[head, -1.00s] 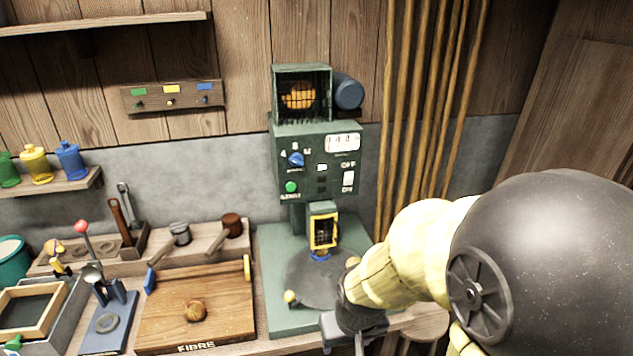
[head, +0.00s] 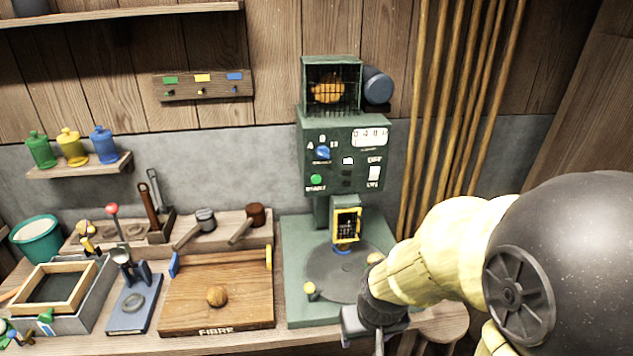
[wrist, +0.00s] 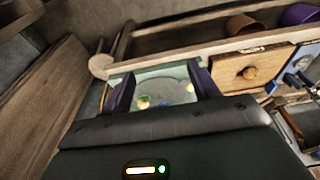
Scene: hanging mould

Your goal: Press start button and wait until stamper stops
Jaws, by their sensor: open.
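The green stamper machine (head: 345,125) stands against the wall. Its front panel carries a green start button (head: 316,180), a blue dial (head: 323,152), a white counter window (head: 370,138) and a white on/off switch (head: 374,173). The yellow-framed stamper head (head: 346,224) is above a dark round plate (head: 335,268). My gripper (head: 376,330) is low at the machine's front right, below the panel and apart from the button. In the wrist view, my gripper (wrist: 162,86) has its jaws apart with nothing held. The machine's green base (wrist: 150,76) shows beyond them.
A wooden board marked FIBRE (head: 240,300) lies left of the machine, with a blue lever press (head: 133,300) beside it. A shelf with coloured jars (head: 80,165) is at left. Space before the panel looks clear.

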